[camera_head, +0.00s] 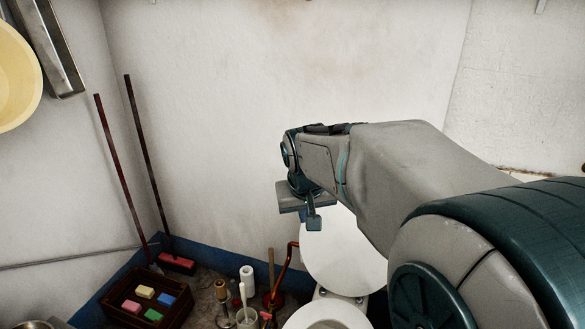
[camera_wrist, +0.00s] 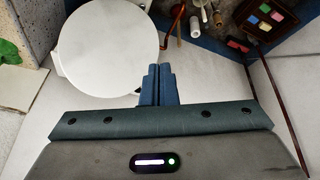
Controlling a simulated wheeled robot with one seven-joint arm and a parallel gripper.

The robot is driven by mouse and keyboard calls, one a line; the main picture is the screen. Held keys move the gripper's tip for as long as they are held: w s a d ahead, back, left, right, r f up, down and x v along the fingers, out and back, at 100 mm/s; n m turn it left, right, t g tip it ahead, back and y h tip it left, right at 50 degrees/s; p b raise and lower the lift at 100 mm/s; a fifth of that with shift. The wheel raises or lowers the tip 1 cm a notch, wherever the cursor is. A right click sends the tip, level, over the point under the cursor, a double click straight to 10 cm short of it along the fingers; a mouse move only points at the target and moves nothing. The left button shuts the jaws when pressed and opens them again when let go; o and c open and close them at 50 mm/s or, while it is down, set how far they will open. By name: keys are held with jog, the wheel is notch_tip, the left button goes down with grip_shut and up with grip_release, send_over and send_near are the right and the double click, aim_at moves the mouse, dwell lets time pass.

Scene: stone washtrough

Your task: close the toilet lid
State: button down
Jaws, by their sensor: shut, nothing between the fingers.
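The white toilet lid (camera_head: 345,255) is raised behind the bowl in the head view. The toilet bowl (camera_head: 328,316) shows at the bottom edge, partly cut off, with the hinges between it and the lid. My arm hides part of the lid's right side. My gripper (camera_head: 314,221) is shut and empty, at the lid's upper left edge in the picture. In the wrist view the lid (camera_wrist: 108,48) is a large white disc up and left of my shut fingers (camera_wrist: 158,86). Whether the fingers touch the lid I cannot tell.
A dark crate (camera_head: 120,311) with coloured sponges stands on the floor at left. A red broom (camera_head: 177,262) leans by the wall. A white roll (camera_head: 247,279), a brush and an orange-red pipe (camera_head: 284,268) stand left of the toilet. A yellow basin (camera_head: 15,75) hangs at upper left.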

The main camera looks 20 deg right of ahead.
jog(key=w+d+f+m+t+h+b, duration=0.1)
jog(key=w+d+f+m, duration=0.1)
jog(key=w+d, duration=0.9)
jog(key=w+d+f+m+t+h+b, duration=0.1)
jog(key=w+d+m, duration=0.1)
jog(key=w+d, duration=0.95)
jog(key=w+a+x, duration=0.1)
jog(key=a+x, duration=0.1)
jog(key=x, duration=0.9)
jog(key=shift+s+a+f+p, duration=0.1)
jog(key=shift+s+a, duration=0.2)
jog(key=shift+s, duration=0.25)
jog(key=shift+s+a+p, duration=0.1)
jog(key=shift+s+a, duration=0.25)
jog(key=shift+s, duration=0.2)
jog(key=shift+s+a+f+p, duration=0.1)
jog(key=shift+s+a, duration=0.2)
jog(key=shift+s, duration=0.25)
